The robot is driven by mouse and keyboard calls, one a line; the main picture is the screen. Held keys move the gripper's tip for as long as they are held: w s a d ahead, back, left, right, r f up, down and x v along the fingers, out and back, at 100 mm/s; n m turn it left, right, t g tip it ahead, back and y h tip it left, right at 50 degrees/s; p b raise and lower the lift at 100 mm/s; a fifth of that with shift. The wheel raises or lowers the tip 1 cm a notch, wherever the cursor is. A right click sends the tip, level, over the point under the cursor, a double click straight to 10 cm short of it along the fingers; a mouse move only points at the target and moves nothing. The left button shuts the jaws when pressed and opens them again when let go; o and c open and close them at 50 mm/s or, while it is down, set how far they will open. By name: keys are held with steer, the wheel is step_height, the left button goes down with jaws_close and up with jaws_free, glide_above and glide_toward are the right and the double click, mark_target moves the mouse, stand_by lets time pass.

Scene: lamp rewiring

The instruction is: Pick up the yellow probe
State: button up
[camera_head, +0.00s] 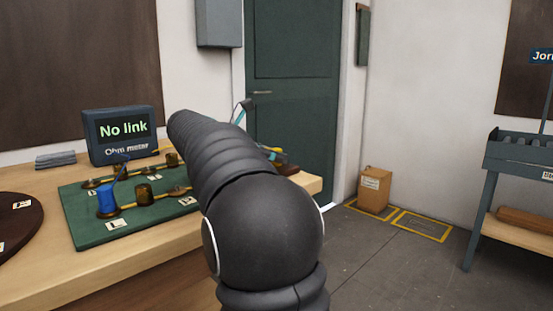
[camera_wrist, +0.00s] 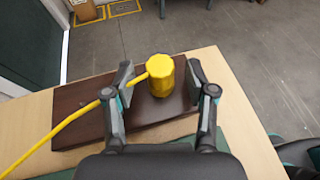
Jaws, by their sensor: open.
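The yellow probe (camera_wrist: 161,76) stands over a dark brown block (camera_wrist: 75,104) on the bench in the wrist view. A yellow cable (camera_wrist: 62,125) runs from its side to the lower left. My gripper (camera_wrist: 159,80) is open, with one finger on each side of the probe. The left finger is close to the cable where it leaves the probe. I cannot tell whether either finger touches.
In the head view, an ohm meter (camera_head: 121,134) reads "No link" behind a green board (camera_head: 88,222) bearing a blue probe (camera_head: 107,200) and several brown posts. A brown disc (camera_head: 18,222) lies at left. A cardboard box (camera_head: 374,190) stands on the floor; a rack (camera_head: 519,160) is at right.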

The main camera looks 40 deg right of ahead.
jaws_close()
steer(key=shift+r, duration=0.1)
